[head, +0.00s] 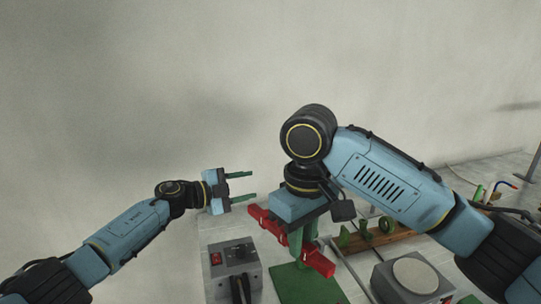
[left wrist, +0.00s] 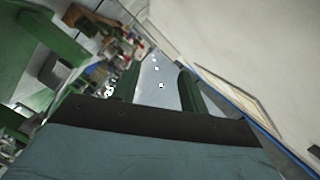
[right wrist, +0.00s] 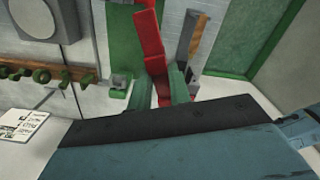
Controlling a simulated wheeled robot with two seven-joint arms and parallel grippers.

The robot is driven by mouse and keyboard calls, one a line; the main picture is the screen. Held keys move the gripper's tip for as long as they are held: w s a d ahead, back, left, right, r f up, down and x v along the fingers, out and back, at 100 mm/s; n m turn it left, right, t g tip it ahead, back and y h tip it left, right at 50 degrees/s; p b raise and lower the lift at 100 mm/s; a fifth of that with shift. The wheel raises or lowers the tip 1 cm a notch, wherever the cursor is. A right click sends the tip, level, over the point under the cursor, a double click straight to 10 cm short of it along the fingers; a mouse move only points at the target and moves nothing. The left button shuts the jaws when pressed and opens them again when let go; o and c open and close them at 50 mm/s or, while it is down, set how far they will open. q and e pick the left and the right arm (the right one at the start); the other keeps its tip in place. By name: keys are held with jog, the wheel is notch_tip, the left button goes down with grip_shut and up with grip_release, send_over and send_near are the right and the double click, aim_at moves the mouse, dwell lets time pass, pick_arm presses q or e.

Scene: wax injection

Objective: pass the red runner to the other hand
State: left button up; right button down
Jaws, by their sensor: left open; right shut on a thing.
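The red runner (head: 268,225) is a long red bar, held tilted over the bench in the head view. My right gripper (head: 303,243) points down and is shut on it around its middle; one end reaches up left and the other down right. In the right wrist view the runner (right wrist: 150,50) stands between the green fingers (right wrist: 161,88). My left gripper (head: 240,186) is open and empty, pointing right, to the left of and above the runner's upper end. In the left wrist view its green fingers (left wrist: 155,85) are apart with nothing between them.
A grey control box (head: 233,262) with a red switch stands below my left gripper. A green mat (head: 300,287) lies under the runner. A grey box with a round plate (head: 414,277) and a wooden rack (head: 378,238) with green parts stand at right.

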pick_arm(q)
jog(key=s+d+r+m+g+y, duration=0.2)
jog(key=s+d+r+m+g, duration=0.4)
jog(key=s+d+r+g, duration=0.55)
jog(key=s+a+r+t+y, duration=0.25)
jog(key=s+r+y, duration=0.25)
jog(key=y, duration=0.7)
jog(key=shift+n, duration=0.5)
jog(key=f, duration=0.7)
jog(key=a+f, duration=0.1)
jog(key=f, duration=0.3)
jog(key=shift+a+f, duration=0.1)
jog(key=shift+f, duration=0.25)
jog(key=shift+c, duration=0.3)
grip_shut()
pick_arm(e)
jog(key=c, duration=1.2)
grip_release()
